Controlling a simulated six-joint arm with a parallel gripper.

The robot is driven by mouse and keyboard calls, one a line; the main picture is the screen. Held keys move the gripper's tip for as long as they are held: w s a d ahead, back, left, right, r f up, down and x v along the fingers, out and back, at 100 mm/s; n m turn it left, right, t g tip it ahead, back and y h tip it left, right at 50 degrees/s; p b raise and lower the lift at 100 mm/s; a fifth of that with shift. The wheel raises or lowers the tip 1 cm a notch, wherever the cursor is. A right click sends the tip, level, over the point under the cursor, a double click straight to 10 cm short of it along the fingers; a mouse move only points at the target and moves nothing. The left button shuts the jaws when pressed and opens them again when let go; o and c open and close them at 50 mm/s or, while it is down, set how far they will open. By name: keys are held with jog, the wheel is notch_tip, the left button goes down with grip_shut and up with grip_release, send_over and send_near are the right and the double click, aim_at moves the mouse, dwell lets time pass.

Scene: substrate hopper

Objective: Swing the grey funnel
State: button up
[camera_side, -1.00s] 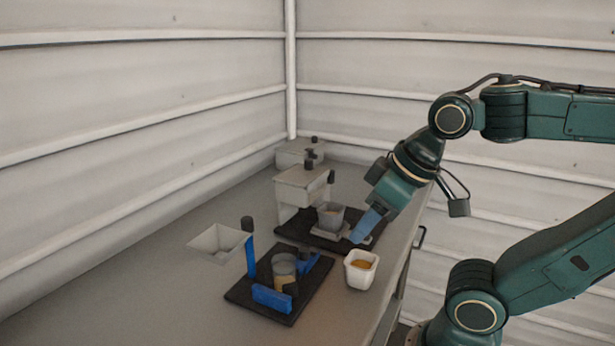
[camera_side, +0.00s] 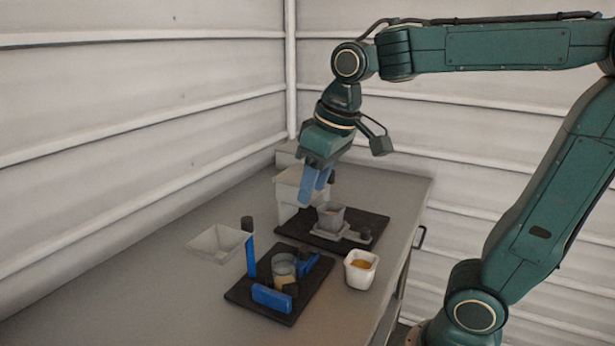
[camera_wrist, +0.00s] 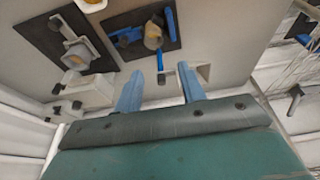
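The grey funnel (camera_side: 217,243), a square open hopper, is out to the left of the blue post (camera_side: 250,258) with a black knob (camera_side: 247,223) on top. It is clear of the dark plate (camera_side: 243,291) where a cup (camera_side: 284,268) stands between blue guides. In the wrist view the funnel (camera_wrist: 203,73) is partly hidden by the right finger. My gripper (camera_side: 312,197) is open and empty, above the rear station. In the wrist view the black knob (camera_wrist: 161,78) appears between the fingertips (camera_wrist: 159,71), but my gripper is still well apart from it.
A rear dark plate (camera_side: 372,226) carries a grey cup (camera_side: 331,215) on a slide, beside a pale hopper block (camera_side: 289,190). A white pot (camera_side: 361,269) with orange contents stands near the right table edge. The table's left front is bare.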

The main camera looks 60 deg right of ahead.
jog(key=w+d+g, duration=0.1)
jog(key=w+g, duration=0.1)
jog(key=w, duration=0.7)
jog(key=g, duration=0.1)
send_over(247, 218)
notch_tip(247, 218, down, 5)
jog(key=shift+r, duration=0.2)
jog(key=shift+f, duration=0.1)
jog(key=shift+f, duration=4.2)
jog(key=m, duration=1.3)
jog(key=shift+m, duration=2.4)
